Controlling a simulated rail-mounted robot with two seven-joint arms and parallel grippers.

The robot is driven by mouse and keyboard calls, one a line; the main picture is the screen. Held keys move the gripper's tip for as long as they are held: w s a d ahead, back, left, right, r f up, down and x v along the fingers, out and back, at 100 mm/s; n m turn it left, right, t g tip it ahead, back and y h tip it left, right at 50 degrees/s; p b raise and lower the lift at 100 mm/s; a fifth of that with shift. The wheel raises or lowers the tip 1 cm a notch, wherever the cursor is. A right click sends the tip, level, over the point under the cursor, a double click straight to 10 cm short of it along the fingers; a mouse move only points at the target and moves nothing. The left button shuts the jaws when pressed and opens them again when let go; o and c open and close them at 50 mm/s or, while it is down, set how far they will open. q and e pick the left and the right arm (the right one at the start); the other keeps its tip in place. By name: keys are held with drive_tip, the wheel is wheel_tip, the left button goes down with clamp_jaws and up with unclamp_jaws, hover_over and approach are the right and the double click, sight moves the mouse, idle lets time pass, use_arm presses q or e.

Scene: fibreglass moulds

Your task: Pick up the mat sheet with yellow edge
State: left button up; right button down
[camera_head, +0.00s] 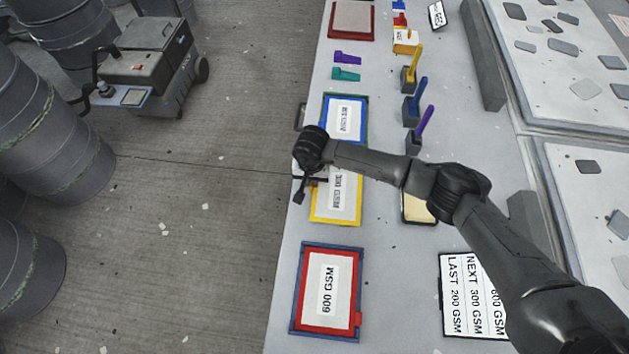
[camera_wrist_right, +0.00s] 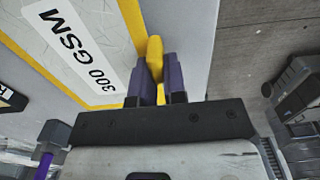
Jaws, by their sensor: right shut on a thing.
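The mat sheet with yellow edge (camera_head: 336,221) lies in the middle of the row on the pale table, partly hidden by my right arm. Its white label reads 300 GSM in the wrist view (camera_wrist_right: 70,45). My right gripper (camera_head: 311,184) is at the sheet's left side in the head view. In the wrist view my right gripper (camera_wrist_right: 155,62) is shut on the sheet's yellow tab, with a dark purple finger on each side. I cannot tell whether the sheet is clear of the table. My left gripper is not in view.
A red-edged sheet marked 600 GSM (camera_head: 328,290) lies nearer and a blue-edged sheet (camera_head: 345,103) farther. Upright coloured handles in dark blocks (camera_head: 411,108) stand right of the row. A board listing LAST and NEXT (camera_head: 470,290) is right. Open floor (camera_head: 215,220) lies left.

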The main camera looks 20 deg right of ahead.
drive_tip(key=r, duration=0.3)
drive_tip(key=shift+s+d+r, duration=0.1)
drive_tip(key=shift+s+d, duration=0.1)
drive_tip(key=shift+d, duration=0.1)
drive_tip(key=s+d+r, duration=0.6)
drive_tip(key=s, duration=0.3)
drive_tip(key=shift+d+r+p, duration=0.15)
drive_tip(key=shift+d+p, duration=0.1)
drive_tip(key=shift+p, duration=0.15)
drive_tip(key=shift+w, duration=0.1)
